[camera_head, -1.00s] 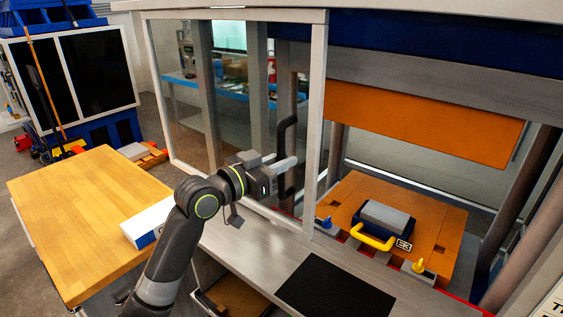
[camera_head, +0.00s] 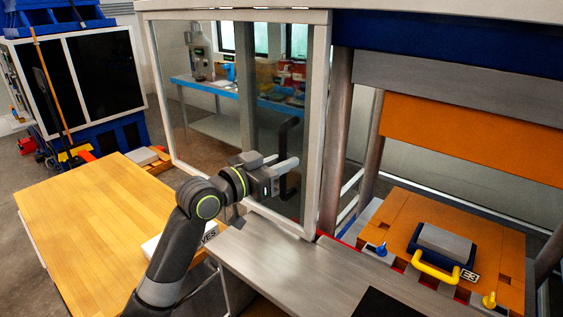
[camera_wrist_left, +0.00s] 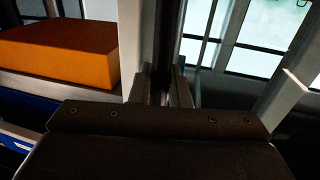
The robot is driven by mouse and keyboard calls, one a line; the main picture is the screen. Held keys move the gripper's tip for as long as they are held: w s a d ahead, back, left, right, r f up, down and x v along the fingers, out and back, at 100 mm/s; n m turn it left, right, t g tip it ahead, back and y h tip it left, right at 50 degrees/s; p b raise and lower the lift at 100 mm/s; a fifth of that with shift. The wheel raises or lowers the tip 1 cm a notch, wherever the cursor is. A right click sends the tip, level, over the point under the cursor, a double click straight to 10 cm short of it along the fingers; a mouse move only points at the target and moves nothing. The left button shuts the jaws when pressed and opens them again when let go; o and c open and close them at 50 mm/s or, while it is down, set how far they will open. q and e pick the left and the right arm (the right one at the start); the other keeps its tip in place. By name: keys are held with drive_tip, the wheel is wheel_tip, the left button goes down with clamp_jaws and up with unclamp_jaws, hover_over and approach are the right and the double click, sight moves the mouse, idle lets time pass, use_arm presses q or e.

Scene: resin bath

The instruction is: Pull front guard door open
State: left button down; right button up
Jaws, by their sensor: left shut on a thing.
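The front guard door (camera_head: 240,110) is a clear panel in a pale grey frame, left of the press opening. Its black vertical handle (camera_head: 289,150) stands near the right side of the frame. My left gripper (camera_head: 287,172) is at the lower part of this handle and is shut on it. In the left wrist view the two fingers (camera_wrist_left: 163,90) close around a dark upright bar. My right gripper is not in view.
Right of the door is the press opening, with an orange block (camera_head: 470,130) above and an orange plate (camera_head: 400,215) carrying a yellow-handled part (camera_head: 436,268). A grey ledge (camera_head: 290,265) runs in front. A wooden table (camera_head: 85,225) stands at left.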

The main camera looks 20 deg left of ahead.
use_arm(q)
drive_tip(key=c, duration=1.4)
unclamp_jaws()
drive_tip(key=shift+c, duration=0.2)
drive_tip(key=v, duration=1.7)
drive_tip(key=shift+s, duration=0.15)
drive_tip(key=shift+a, duration=0.15)
drive_tip(key=shift+f, duration=0.1)
